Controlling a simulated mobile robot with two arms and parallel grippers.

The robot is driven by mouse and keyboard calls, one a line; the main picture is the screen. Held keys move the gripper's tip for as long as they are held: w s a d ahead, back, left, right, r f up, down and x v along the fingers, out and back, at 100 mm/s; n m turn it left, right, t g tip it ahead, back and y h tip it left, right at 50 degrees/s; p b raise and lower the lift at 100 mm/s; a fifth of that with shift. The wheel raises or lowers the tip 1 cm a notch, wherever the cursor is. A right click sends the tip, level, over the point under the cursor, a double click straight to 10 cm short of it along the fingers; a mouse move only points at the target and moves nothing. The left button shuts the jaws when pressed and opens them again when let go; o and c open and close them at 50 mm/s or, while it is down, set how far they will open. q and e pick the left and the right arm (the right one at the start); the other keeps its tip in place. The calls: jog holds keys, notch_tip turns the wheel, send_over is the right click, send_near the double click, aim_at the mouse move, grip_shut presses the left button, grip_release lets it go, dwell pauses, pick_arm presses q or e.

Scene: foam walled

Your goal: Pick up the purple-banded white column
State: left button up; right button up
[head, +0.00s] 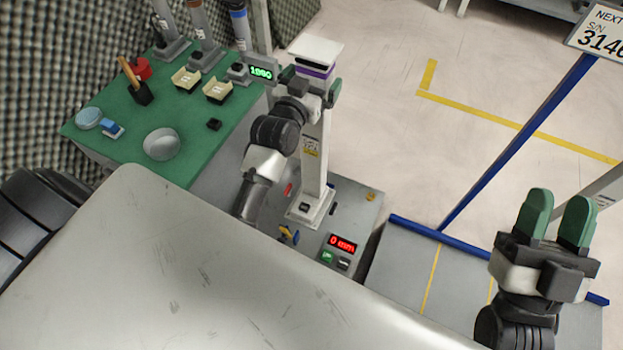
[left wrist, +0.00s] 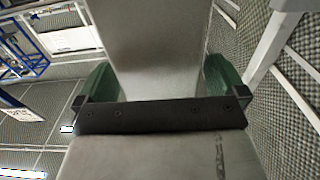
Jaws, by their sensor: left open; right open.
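The white column (head: 315,130) with a purple band (head: 316,71) near its top stands upright on a grey base unit at the centre of the head view. A flat white plate caps it. My left gripper (head: 311,83) is at the column's upper part, by the purple band, with one green finger on each side. It hides part of the column there. In the left wrist view a pale shaft (left wrist: 150,45) passes between the open fingers (left wrist: 160,84), with small gaps that I cannot judge exactly. My right gripper (head: 557,222) is open and empty at the lower right.
The base unit (head: 355,205) carries a red display and buttons. A green-topped table (head: 190,115) with several items stands to the left, and a small green-digit display (head: 261,73) is close to my left gripper. A blue post (head: 520,145) stands right of the column. Floor between is clear.

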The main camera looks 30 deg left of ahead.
pick_arm(q)
jog(key=shift+w, duration=0.6)
grip_shut()
jog(key=shift+r, duration=0.25)
